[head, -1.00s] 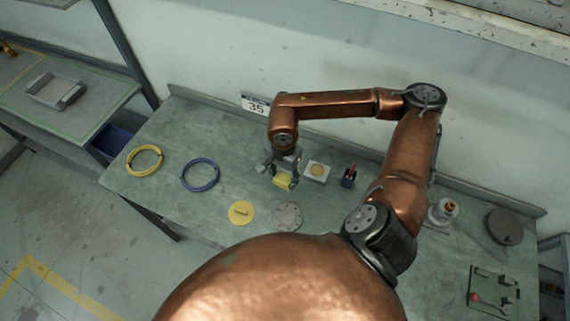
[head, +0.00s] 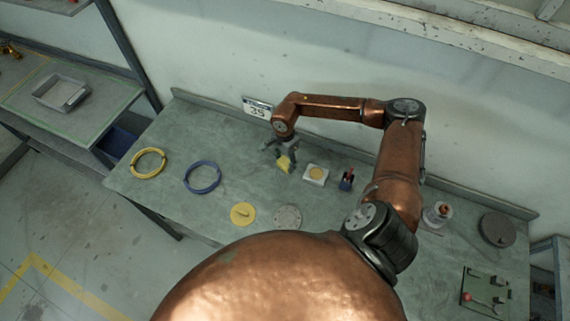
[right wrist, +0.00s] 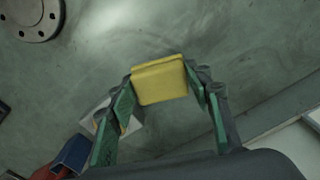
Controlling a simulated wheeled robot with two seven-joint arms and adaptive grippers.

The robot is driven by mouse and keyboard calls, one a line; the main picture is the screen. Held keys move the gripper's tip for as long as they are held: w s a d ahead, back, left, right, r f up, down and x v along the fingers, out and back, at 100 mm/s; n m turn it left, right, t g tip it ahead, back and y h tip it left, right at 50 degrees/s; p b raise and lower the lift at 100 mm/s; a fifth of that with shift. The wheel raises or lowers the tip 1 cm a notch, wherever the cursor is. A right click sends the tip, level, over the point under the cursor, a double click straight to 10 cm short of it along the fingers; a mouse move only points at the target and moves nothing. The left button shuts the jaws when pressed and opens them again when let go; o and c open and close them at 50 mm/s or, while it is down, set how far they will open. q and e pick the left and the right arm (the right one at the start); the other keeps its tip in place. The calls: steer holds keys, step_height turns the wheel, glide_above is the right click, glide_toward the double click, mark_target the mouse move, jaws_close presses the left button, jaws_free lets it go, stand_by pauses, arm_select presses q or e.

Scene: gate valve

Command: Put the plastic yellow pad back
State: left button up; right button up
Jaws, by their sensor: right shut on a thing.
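The yellow plastic pad (head: 285,165) is a small block held between the fingertips of my right gripper (head: 282,154). In the right wrist view the pad (right wrist: 160,82) sits tilted across the jaws, with a green-lined finger on each side. The pad appears to be above the grey-green bench (head: 250,185); the exact gap cannot be told. Right of it stands a white square block (head: 316,174) with a round yellow-tan top. Part of a white block also shows behind the left finger in the right wrist view. My left gripper is not in view.
A yellow ring (head: 148,163), a blue ring (head: 202,177), a yellow disc (head: 243,215) and a grey flange (head: 288,218) lie on the bench. A number 35 sign (head: 257,108) stands near the wall.

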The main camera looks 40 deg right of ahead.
mark_target(285, 164)
steer(key=shift+w+d+f, duration=0.2)
steer(key=shift+w+f, duration=0.15)
steer(key=shift+f, duration=0.15)
step_height(285, 164, down, 2)
steer(key=shift+f+p, duration=0.1)
steer(key=shift+p, duration=0.5)
steer(key=shift+w+d+f, duration=0.1)
steer(key=shift+f, duration=0.4)
steer(key=shift+f, duration=0.1)
steer(key=o, duration=0.6)
steer(key=shift+f, duration=0.1)
steer(key=o, duration=0.5)
